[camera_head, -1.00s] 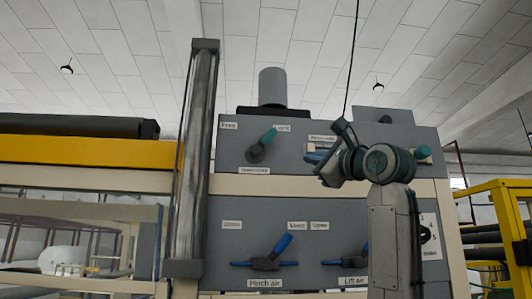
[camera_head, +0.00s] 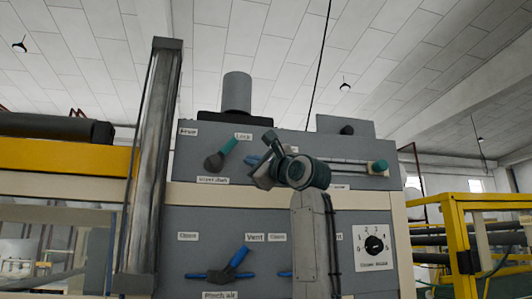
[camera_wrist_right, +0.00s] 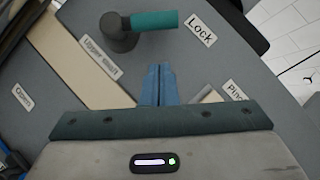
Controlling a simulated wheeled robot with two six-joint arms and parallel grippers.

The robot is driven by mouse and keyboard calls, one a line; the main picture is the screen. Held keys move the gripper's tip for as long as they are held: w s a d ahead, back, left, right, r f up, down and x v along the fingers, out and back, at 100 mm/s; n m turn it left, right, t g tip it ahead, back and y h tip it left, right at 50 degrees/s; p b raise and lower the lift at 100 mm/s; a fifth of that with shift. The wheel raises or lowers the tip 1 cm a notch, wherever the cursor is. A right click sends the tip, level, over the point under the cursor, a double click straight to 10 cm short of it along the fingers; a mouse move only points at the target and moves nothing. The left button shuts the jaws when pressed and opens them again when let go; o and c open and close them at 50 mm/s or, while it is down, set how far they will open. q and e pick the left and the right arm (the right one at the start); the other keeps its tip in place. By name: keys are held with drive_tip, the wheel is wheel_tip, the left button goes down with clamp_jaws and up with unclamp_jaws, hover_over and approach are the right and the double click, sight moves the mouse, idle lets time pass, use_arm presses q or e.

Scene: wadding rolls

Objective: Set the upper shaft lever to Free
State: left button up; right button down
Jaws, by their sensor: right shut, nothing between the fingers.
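The upper shaft lever (camera_head: 219,156) is on the upper grey panel, a dark round hub with a teal handle. Its handle points up and right to the Lock label (camera_head: 243,136). The Free label (camera_head: 188,132) is up and left of the hub, and the Upper shaft label (camera_head: 213,181) is below. My right gripper (camera_head: 252,161) is just right of the lever, apart from it. In the right wrist view its blue fingers (camera_wrist_right: 158,84) are shut and empty, below the lever (camera_wrist_right: 140,27) and the Lock label (camera_wrist_right: 200,29). My left gripper is not in view.
Below is a blue Pinch air lever (camera_head: 232,265). A metal post (camera_head: 150,170) stands left of the panel. A yellow frame (camera_head: 455,235) is at far right.

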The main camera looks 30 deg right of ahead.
sight(224, 152)
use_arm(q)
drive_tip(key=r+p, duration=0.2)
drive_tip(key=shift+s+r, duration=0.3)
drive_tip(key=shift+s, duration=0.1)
use_arm(e)
drive_tip(key=w+a+r, duration=0.1)
drive_tip(key=a+r, duration=0.1)
drive_tip(key=shift+w+a+r, duration=0.25)
drive_tip(key=shift+w+a, duration=0.1)
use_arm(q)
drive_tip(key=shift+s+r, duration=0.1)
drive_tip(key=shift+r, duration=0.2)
use_arm(e)
drive_tip(key=shift+a+r+n, duration=0.1)
drive_tip(key=shift+r+n, duration=0.2)
drive_tip(key=shift+n, duration=0.2)
